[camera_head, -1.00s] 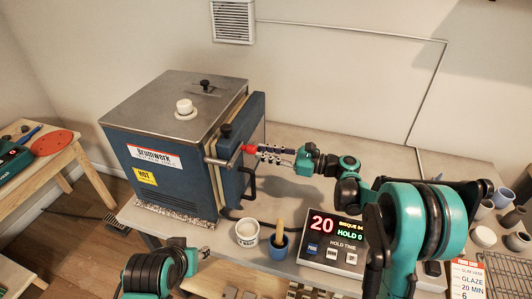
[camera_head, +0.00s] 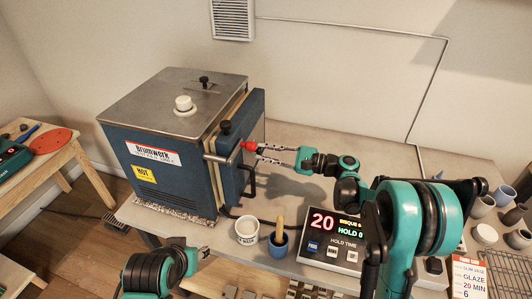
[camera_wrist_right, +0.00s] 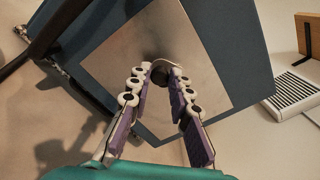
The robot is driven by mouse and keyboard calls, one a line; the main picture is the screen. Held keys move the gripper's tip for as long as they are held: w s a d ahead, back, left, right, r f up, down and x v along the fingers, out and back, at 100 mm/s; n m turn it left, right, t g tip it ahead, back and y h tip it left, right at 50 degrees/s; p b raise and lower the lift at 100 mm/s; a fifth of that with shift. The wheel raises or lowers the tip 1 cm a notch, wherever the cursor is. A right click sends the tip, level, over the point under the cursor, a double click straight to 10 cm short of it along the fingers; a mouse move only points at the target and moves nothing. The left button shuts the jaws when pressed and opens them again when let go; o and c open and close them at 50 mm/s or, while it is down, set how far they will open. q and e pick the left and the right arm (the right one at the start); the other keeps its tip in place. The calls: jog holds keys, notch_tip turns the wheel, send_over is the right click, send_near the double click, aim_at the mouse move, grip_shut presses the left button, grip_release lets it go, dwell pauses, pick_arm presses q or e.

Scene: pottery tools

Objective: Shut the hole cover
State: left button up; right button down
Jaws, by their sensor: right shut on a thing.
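The blue kiln (camera_head: 165,190) stands on the table with its door (camera_head: 257,120) at its right side. A red-tipped part (camera_head: 249,146) shows at the door beside my right fingertips. My right gripper (camera_head: 259,153) reaches in from the right. In the right wrist view, its fingers (camera_wrist_right: 161,88) close around a dark round knob (camera_wrist_right: 176,80) in front of a grey plate (camera_wrist_right: 120,65). I take this knob for part of the hole cover; the hole itself is not visible. My left gripper (camera_head: 203,252) is low at the front, its fingertips too small to judge.
A black door handle (camera_head: 251,184) lies just below my right fingers. A white cup (camera_head: 246,231), a blue cup (camera_head: 279,243) and a timer box (camera_head: 332,240) stand in front. A white plug (camera_head: 183,104) sits on the kiln top.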

jog(key=n, duration=0.3)
jog(key=w+n, duration=0.1)
jog(key=n, duration=0.2)
jog(key=f+n, duration=0.1)
jog(key=n, duration=0.2)
jog(key=shift+w+d, duration=0.3)
jog(key=shift+w, duration=0.1)
jog(key=shift+n, duration=0.3)
jog(key=c, duration=1.4)
grip_release()
jog(key=shift+d, duration=0.15)
jog(key=v, duration=1.1)
jog(key=shift+s+d, duration=0.15)
jog(key=shift+d, duration=0.2)
